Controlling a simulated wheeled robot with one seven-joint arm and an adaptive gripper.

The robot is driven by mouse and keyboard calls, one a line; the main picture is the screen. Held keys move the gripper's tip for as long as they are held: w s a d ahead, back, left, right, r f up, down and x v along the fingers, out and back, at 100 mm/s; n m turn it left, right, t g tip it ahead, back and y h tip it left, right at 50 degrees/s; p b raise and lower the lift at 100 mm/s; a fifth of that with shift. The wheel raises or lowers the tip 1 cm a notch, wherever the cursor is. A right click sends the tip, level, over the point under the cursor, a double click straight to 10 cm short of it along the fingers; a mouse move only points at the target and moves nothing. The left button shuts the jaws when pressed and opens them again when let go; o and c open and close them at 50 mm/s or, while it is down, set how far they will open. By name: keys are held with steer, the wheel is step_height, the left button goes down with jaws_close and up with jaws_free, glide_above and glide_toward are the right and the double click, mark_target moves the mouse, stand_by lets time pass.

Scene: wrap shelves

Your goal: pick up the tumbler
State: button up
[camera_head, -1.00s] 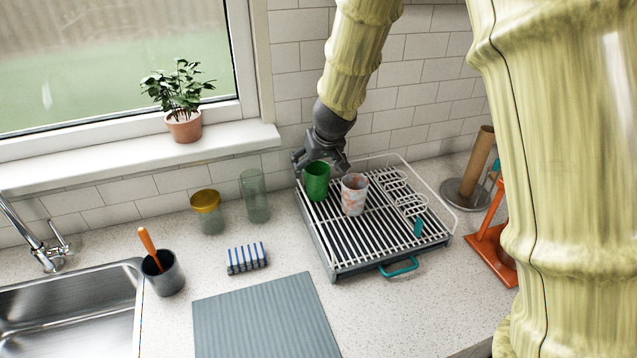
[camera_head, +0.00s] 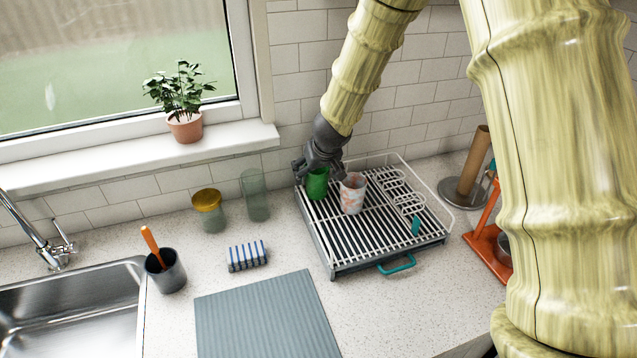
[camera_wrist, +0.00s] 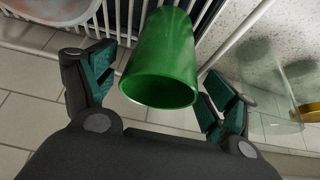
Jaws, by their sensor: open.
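The green tumbler (camera_head: 317,186) stands on the dish rack (camera_head: 338,268), at its back left corner. My gripper (camera_head: 318,168) is at the tumbler from above and behind, and covers part of its rim in the head view. In the wrist view the tumbler (camera_wrist: 162,58) lies between the two spread fingers of my gripper (camera_wrist: 160,82). Gaps show on both sides, with the right finger nearer to it. The gripper is open and holds nothing.
A pink-and-white speckled cup (camera_head: 353,194) stands just right of the tumbler on the rack. A clear glass (camera_head: 255,196) and a yellow-lidded jar (camera_head: 209,212) stand left of the rack. The tiled wall (camera_head: 424,82) is close behind.

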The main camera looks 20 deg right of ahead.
steer(key=c, duration=1.1)
steer(key=shift+d+r, duration=0.1)
